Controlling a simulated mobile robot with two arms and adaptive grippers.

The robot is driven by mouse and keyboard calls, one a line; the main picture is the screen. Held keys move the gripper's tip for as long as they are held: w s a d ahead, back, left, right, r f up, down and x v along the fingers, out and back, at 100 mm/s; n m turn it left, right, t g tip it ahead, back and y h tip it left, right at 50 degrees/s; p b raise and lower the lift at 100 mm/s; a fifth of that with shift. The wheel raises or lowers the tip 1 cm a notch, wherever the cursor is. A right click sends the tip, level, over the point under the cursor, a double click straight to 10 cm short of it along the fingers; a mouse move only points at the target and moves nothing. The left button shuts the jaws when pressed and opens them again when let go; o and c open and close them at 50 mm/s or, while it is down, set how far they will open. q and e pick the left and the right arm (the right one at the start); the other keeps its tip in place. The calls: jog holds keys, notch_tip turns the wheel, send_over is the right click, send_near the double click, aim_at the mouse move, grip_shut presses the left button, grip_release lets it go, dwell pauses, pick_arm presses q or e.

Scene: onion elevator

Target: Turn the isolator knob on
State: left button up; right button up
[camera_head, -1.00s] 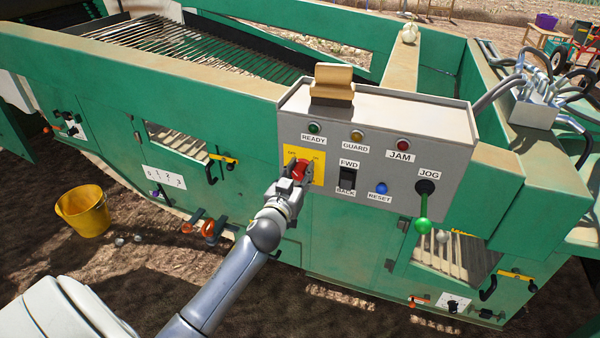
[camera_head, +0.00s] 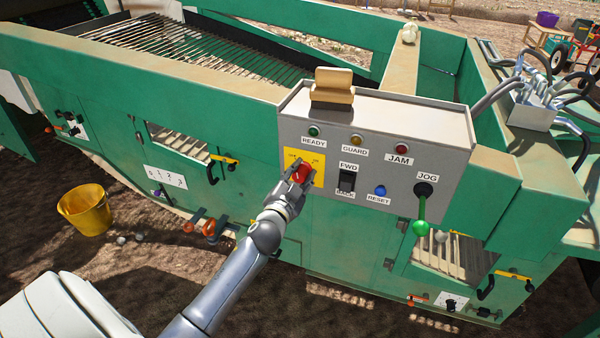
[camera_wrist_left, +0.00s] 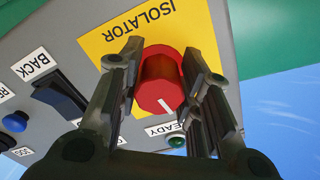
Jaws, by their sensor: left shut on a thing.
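The red isolator knob (camera_head: 302,173) sits on a yellow plate (camera_head: 319,167) at the left of the grey control panel. In the left wrist view the knob (camera_wrist_left: 160,82) is round with a white pointer line near the bottom of the picture, towards the READY label. The yellow plate (camera_wrist_left: 105,25) reads ISOLATOR. My left gripper (camera_head: 298,176) is at the panel with one finger on each side of the knob, shut on it. The gripper also shows in the left wrist view (camera_wrist_left: 165,88). My right gripper is not in view.
The panel also carries a black FWD/BACK switch (camera_head: 347,181), a blue RESET button (camera_head: 380,190) and a green-ended JOG lever (camera_head: 421,212). A tan block (camera_head: 333,88) is on the panel's top. A yellow bucket (camera_head: 86,211) stands on the ground at left.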

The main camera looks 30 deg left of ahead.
pick_arm(q)
jog(key=m+p, duration=0.1)
jog(key=m, duration=0.4)
jog(key=shift+r+m, duration=0.1)
jog(key=shift+m, duration=0.2)
jog(key=m, duration=0.4)
jog(key=shift+p, duration=0.3)
jog(key=shift+m, duration=0.6)
jog(key=o, duration=1)
jog(key=shift+s, duration=0.1)
jog(key=v, duration=1.1)
jog(key=shift+s, duration=0.4)
